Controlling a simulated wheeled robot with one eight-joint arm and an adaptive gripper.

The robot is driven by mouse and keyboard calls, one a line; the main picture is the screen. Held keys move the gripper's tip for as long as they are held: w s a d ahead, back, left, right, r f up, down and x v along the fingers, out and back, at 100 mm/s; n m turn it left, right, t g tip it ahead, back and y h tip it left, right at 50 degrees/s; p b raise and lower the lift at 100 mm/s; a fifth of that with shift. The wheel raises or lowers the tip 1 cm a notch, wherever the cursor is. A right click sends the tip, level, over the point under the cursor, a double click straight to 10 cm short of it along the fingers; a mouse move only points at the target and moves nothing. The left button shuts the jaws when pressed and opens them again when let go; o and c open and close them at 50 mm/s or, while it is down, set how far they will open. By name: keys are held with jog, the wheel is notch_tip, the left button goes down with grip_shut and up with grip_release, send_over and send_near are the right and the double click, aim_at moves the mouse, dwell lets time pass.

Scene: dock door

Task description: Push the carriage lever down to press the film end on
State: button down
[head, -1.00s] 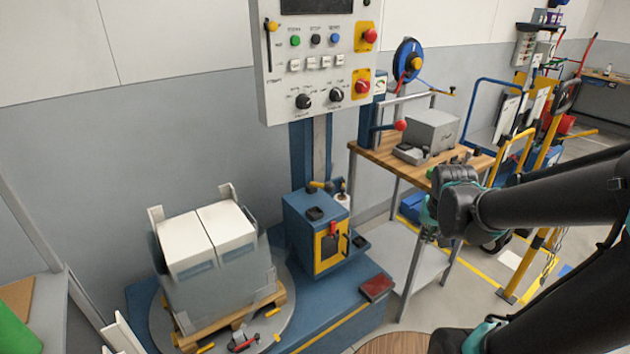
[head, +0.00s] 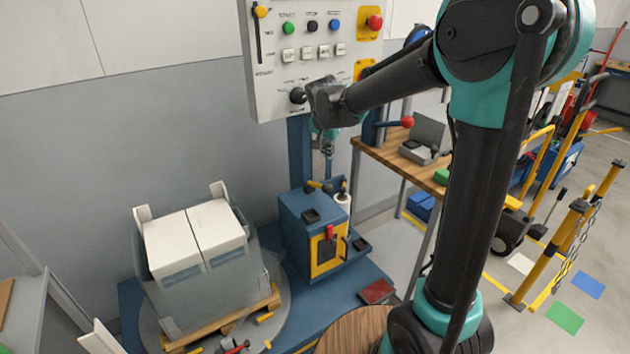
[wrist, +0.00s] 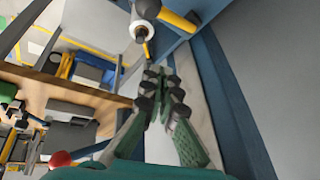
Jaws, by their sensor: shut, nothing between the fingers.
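The blue carriage box (head: 293,215) stands at the foot of the blue mast. A short lever with a yellow grip (head: 314,185) and a dark part sticks out at its top, beside a white film roll (head: 343,199). My gripper (head: 327,150) is shut and empty, pointing down above the lever and apart from it in the head view. In the wrist view the closed fingers (wrist: 158,82) are in the middle, with the yellow grip (wrist: 178,20) and the white roll (wrist: 142,30) beyond their tips. I cannot tell whether the film's loose end shows.
The mast (head: 300,150) and control panel (head: 300,65) stand close to my gripper. A red-knobbed lever (head: 407,122) is on the wooden bench (head: 385,155) to the right. A wrapped pallet load (head: 200,290) stands left on the turntable.

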jog(key=shift+w+a+r, duration=0.2)
jog(key=shift+w+a, duration=0.35)
jog(key=shift+a, duration=0.3)
jog(key=shift+w+a+r, duration=0.15)
jog(key=shift+w+a, duration=0.35)
jog(key=shift+a, duration=0.3)
send_over(318, 185)
jog(key=s+d, duration=0.2)
jog(key=shift+a+f, duration=0.1)
jog(key=shift+f, duration=4.05)
jog(key=shift+f, duration=0.1)
jog(key=shift+s+f, duration=0.1)
jog(key=shift+f, duration=0.15)
